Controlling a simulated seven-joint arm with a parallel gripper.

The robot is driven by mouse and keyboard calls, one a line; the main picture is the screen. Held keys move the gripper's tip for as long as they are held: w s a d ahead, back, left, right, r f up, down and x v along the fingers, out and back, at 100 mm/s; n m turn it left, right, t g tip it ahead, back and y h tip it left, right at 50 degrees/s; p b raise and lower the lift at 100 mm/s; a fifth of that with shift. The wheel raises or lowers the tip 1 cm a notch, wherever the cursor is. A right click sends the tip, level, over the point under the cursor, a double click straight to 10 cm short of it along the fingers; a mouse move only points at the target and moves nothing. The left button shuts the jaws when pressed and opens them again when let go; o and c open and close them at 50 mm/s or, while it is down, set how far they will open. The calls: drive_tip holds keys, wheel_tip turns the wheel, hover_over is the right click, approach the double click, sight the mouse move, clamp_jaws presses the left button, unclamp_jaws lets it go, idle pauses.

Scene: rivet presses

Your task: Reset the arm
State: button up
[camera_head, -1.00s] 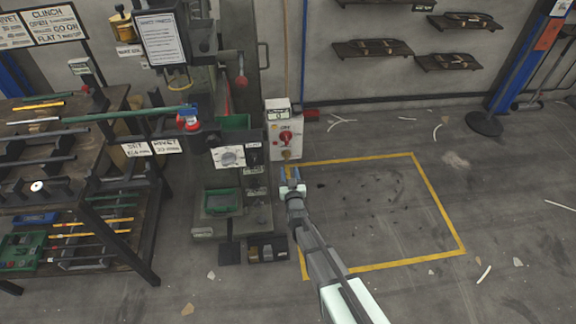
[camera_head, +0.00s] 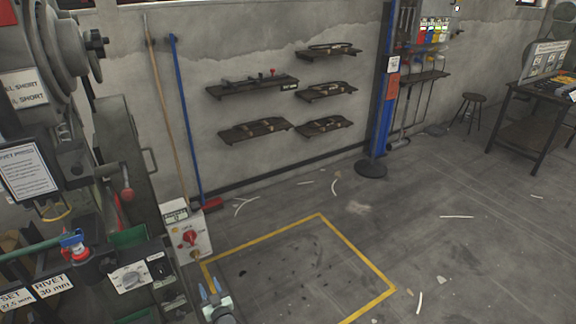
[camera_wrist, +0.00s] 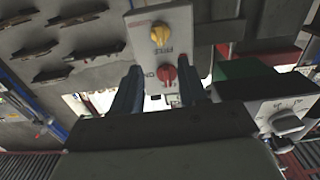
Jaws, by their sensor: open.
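My gripper (camera_head: 210,292) shows at the bottom of the head view, left of centre, with its two blue fingers apart and nothing between them. It is in front of and below the white control box (camera_head: 198,245), which carries a red rotary knob (camera_head: 190,237). In the wrist view, the open fingers (camera_wrist: 160,78) frame the same box (camera_wrist: 144,28), with its red knob (camera_wrist: 166,74) between the fingers in the picture and a yellow knob (camera_wrist: 160,34) above it. I cannot tell any contact. Most of my arm is outside the head view.
The rivet press, with its dial panel (camera_head: 130,278), stands at the left. A yellow floor outline (camera_head: 354,248) encloses mostly clear floor. Wall shelves (camera_head: 252,86), a blue post (camera_head: 380,90) and a workbench (camera_head: 530,122) are farther back. Scraps lie on the floor.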

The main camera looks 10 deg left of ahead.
drive_tip(key=shift+f, duration=0.1)
drive_tip(key=s+d+f+g+h, duration=0.1)
drive_tip(key=s+f+g+h, duration=0.15)
drive_tip(key=f, duration=0.35)
drive_tip(key=s+d+f+g+h, duration=0.1)
drive_tip(key=s+f+g+h, duration=0.15)
drive_tip(key=f+g, duration=0.2)
drive_tip(key=s+d+f+g+h, duration=0.4)
drive_tip(key=s+d+f, duration=0.2)
drive_tip(key=s+d, duration=0.25)
drive_tip(key=s+d+m+g+h, duration=0.1)
drive_tip(key=s+d+m+g, duration=0.2)
drive_tip(key=d, duration=1.3)
drive_tip(key=s+d+f+m+g+h, duration=0.1)
drive_tip(key=s+d, duration=0.5)
drive_tip(key=d, duration=1)
drive_tip(key=s+d+f+m+g+h, duration=0.1)
drive_tip(key=s+d+m+g, duration=0.3)
drive_tip(key=d, duration=1.3)
drive_tip(key=shift+s+f+m+g+h, duration=0.3)
drive_tip(key=shift+s+m+h, duration=0.1)
drive_tip(key=shift+s+m, duration=0.25)
drive_tip(key=shift+a, duration=0.1)
